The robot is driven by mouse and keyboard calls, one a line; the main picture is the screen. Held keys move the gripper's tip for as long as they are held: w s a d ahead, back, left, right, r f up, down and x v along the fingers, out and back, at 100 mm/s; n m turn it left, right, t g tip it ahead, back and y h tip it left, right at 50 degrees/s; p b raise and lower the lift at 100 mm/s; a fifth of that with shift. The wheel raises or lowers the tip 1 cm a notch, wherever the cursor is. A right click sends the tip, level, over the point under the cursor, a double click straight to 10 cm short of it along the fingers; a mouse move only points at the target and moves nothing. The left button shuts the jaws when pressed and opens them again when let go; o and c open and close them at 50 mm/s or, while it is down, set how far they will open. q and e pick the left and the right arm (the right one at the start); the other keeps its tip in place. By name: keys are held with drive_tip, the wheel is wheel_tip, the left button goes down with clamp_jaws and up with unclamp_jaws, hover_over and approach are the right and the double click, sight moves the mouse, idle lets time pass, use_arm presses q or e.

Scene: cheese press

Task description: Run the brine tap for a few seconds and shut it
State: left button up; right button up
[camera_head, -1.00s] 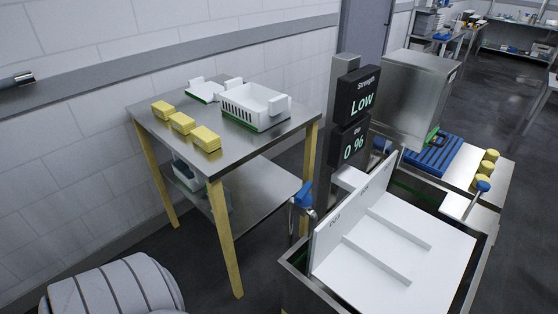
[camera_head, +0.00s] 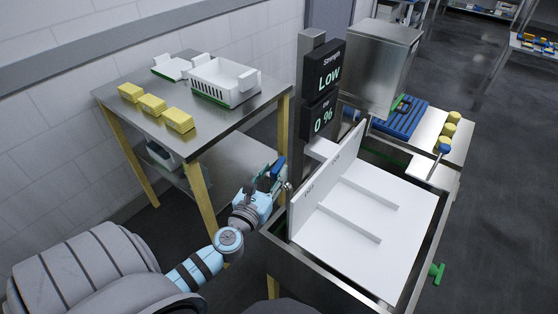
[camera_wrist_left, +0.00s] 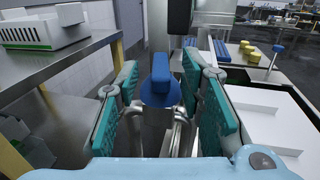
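A tap with a blue lever handle (camera_head: 277,167) stands at the left corner of the steel tank (camera_head: 277,232). In the left wrist view the blue handle (camera_wrist_left: 161,82) stands upright between the teal finger pads. My left gripper (camera_head: 269,184) is open around it, with visible gaps on both sides. The tap's metal spout (camera_wrist_left: 160,135) shows below the handle, partly hidden by my wrist. No running liquid is visible. A second tap with a green handle (camera_head: 437,272) is on the tank's right side. My right gripper is not in view.
Dark displays read Strength LOW (camera_head: 328,70) and 0 % (camera_head: 321,118). A steel table (camera_head: 205,128) with yellow blocks (camera_head: 151,104) and a white basket (camera_head: 226,84) stands left. A white board (camera_head: 328,188) rises from the tank beside my gripper.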

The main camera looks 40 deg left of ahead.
sight(279, 164)
use_arm(q)
drive_tip(key=x, duration=0.3)
drive_tip(key=shift+w, duration=0.15)
drive_tip(key=shift+w+a, duration=0.1)
drive_tip(key=shift+w, duration=0.4)
clamp_jaws()
